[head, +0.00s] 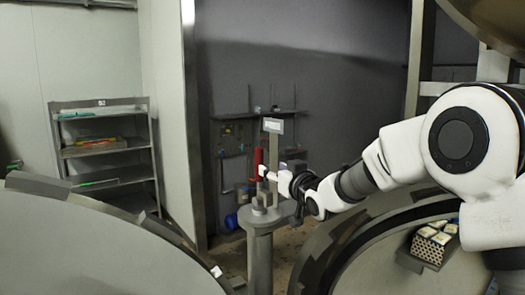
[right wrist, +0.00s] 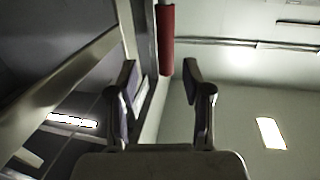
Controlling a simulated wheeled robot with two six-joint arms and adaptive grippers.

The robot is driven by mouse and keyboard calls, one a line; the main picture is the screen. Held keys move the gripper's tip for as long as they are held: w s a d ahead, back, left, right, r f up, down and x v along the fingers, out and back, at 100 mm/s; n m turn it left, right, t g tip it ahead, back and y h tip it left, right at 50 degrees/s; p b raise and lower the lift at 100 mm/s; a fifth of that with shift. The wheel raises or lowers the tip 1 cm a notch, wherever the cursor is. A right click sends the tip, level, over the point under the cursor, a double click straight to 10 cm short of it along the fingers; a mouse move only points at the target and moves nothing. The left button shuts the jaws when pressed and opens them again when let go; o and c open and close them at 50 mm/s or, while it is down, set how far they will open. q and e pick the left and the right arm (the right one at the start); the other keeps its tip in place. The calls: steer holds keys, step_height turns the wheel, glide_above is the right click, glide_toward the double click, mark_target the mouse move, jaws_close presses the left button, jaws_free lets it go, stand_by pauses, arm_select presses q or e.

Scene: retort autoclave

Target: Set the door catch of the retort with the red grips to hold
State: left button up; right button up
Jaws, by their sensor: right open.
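A red grip (head: 258,163) stands upright on a lever at the grey post (head: 260,255) between two large round retorts. In the right wrist view the red grip (right wrist: 166,38) lies ahead of my fingertips, between their lines. My right gripper (head: 268,175) is open beside the grip, just to its right in the head view. Its two fingers (right wrist: 159,72) are spread with nothing between them in the wrist view. I cannot tell whether a finger touches the grip. The catch itself is not clearly seen. My left gripper is out of view.
A retort (head: 95,250) fills the lower left, and another retort (head: 345,230) lies lower right with a perforated crate (head: 433,252) of packs in it. A small plate (head: 273,125) stands above the post. A shelf rack (head: 105,170) stands at the left wall.

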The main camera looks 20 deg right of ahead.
mark_target(261, 160)
steer(key=w, duration=0.1)
steer(key=w+a+r+p, duration=0.1)
steer(key=w+r+p, duration=0.1)
steer(key=shift+w+a, duration=0.15)
steer(key=shift+a, duration=0.2)
steer(key=w, duration=0.1)
steer(key=w+p, duration=0.1)
steer(key=w, duration=0.1)
steer(key=w+p, duration=0.1)
steer(key=shift+w+f, duration=0.15)
steer(key=shift+f, duration=0.15)
steer(key=shift+w, duration=0.2)
steer(key=shift+s, duration=0.15)
steer(key=shift+a, duration=0.2)
steer(key=c, duration=0.9)
steer(key=shift+d+f, duration=0.1)
jaws_close()
